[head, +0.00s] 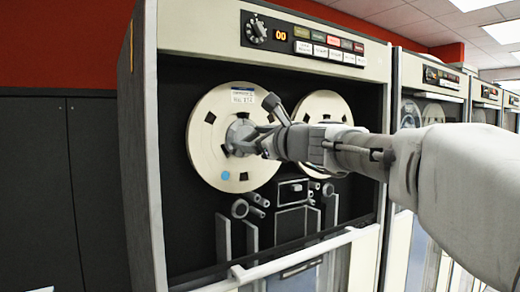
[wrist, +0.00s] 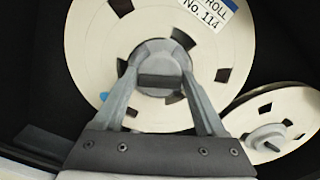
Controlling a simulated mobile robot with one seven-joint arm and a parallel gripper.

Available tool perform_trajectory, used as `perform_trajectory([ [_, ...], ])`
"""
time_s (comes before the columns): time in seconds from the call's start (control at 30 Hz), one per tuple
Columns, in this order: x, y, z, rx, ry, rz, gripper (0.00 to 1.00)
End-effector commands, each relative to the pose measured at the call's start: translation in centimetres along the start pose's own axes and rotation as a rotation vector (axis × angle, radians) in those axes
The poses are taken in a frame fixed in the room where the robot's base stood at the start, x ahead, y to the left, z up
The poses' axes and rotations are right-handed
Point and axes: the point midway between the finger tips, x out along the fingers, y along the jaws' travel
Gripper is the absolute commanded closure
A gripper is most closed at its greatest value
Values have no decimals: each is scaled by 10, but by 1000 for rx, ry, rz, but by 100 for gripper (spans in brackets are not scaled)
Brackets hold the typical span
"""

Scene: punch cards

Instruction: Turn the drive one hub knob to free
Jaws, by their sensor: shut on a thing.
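The drive one hub knob (head: 236,133) is a grey hub at the centre of the left cream tape reel (head: 207,115). In the wrist view the knob (wrist: 160,81) shows as a dark raised bar across a round grey hub. My gripper (head: 246,141) reaches in from the right, in front of the drive. In the wrist view its two grey fingers (wrist: 158,84) stand on either side of the knob and are shut on it. The fingers hide parts of the hub's sides. The knob's marked position cannot be read.
A second reel (head: 325,106) sits close on the right, partly behind my arm. A panel of buttons (head: 318,44) is above, and tape guides (head: 290,192) are below. A white rail (head: 290,260) crosses the cabinet front. More drives (head: 430,85) stand to the right.

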Motion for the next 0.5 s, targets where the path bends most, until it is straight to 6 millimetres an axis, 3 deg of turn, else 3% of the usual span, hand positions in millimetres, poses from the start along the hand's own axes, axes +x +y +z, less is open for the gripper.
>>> perform_trajectory([
  [0.5,0,4,-5,-492,0,0,82],
])
